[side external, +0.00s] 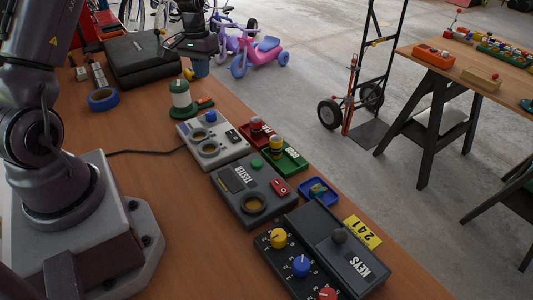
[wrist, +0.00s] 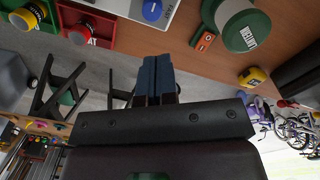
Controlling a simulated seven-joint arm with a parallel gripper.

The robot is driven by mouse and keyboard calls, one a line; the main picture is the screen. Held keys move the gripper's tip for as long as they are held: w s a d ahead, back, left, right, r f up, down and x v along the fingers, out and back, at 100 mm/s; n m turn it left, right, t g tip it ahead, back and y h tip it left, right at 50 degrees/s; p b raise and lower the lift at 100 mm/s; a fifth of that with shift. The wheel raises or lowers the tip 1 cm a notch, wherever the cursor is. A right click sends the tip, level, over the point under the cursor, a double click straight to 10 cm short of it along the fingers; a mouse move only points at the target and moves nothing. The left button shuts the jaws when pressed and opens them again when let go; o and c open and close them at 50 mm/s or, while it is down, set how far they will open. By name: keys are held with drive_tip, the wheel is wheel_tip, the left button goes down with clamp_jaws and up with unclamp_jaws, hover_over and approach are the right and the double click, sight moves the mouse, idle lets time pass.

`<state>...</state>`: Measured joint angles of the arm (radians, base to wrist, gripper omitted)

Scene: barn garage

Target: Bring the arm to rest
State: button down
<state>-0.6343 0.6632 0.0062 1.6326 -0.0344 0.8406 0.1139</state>
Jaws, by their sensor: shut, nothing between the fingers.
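The gripper is apart from the things on the bench.
A black case (side external: 143,60) and blue tape roll (side external: 103,99) lie left of the gripper. A grey tester box (side external: 252,189), a black keys box (side external: 336,245) and small trays (side external: 291,161) line the bench's right edge. A yellow object (wrist: 256,77) sits at the bench edge.

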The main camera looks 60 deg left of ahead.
drive_tip(key=s+d+r+m+t, duration=0.1)
drive_tip(key=s+d+r+m, duration=0.1)
drive_tip(key=s+d+r, duration=0.3)
drive_tip(key=s+d+r+m+t, duration=0.2)
drive_tip(key=s+d+r, duration=0.4)
drive_tip(key=d, duration=0.6)
drive_tip(key=s+d+r+m+t, duration=0.2)
drive_tip(key=s+d+r, duration=0.3)
drive_tip(key=d+r, duration=0.3)
drive_tip(key=shift+s+d, duration=0.35)
drive_tip(key=shift+d, duration=0.4)
